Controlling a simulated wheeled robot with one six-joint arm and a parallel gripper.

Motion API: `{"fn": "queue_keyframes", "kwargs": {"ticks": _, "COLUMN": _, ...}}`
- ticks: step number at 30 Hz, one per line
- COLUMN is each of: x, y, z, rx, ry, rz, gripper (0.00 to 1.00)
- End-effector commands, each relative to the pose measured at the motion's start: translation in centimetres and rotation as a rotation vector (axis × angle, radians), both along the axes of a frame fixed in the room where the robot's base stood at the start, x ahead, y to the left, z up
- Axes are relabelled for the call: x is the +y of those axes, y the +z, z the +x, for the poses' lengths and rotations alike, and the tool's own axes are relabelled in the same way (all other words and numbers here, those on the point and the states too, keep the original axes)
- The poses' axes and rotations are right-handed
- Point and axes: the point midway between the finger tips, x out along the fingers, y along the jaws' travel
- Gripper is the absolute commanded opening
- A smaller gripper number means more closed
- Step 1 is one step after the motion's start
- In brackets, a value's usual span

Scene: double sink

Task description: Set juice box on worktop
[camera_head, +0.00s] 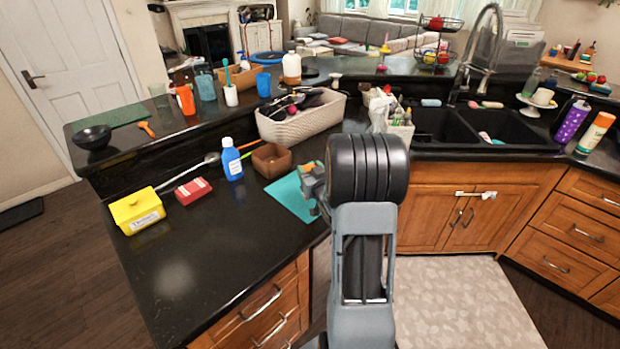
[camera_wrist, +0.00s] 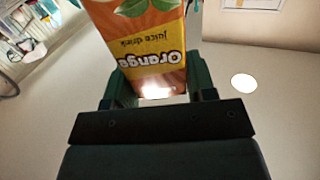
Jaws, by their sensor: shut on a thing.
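An orange juice box (camera_wrist: 150,40) with "Orange juice drink" lettering fills the upper middle of the wrist view. My gripper (camera_wrist: 158,82) is shut on it, one green finger on each side. The lettering reads upside down in that view. In the head view my gripper (camera_head: 313,184) is over the worktop, near the teal mat. My arm hides most of the gripper and the box there. The black worktop (camera_head: 180,275) runs along the left and front of the counter. I cannot tell whether the box touches it.
A yellow box (camera_head: 137,211), a red packet (camera_head: 193,191), a blue bottle (camera_head: 232,160) and a brown bowl (camera_head: 271,160) stand left of my gripper. A teal mat (camera_head: 291,196) lies beside it. A white basket (camera_head: 300,121) stands behind. The front left worktop is clear.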

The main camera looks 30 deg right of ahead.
Motion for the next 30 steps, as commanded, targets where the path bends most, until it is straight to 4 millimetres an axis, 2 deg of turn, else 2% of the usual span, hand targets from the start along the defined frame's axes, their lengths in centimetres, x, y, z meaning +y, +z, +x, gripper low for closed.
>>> {"fn": "queue_keyframes", "kwargs": {"ticks": 5, "x": -0.4, "y": -0.6, "z": 0.3, "rx": -0.001, "ry": 0.0, "rz": 0.0, "gripper": 0.07}}
{"fn": "queue_keyframes", "kwargs": {"ticks": 15, "x": -0.6, "y": -3.8, "z": 0.6, "rx": 0.0, "ry": 0.0, "rz": 0.001, "gripper": 0.07}}
{"fn": "queue_keyframes", "kwargs": {"ticks": 30, "x": -0.6, "y": -4.5, "z": 0.5, "rx": -0.002, "ry": 0.0, "rz": 0.0, "gripper": 0.07}}
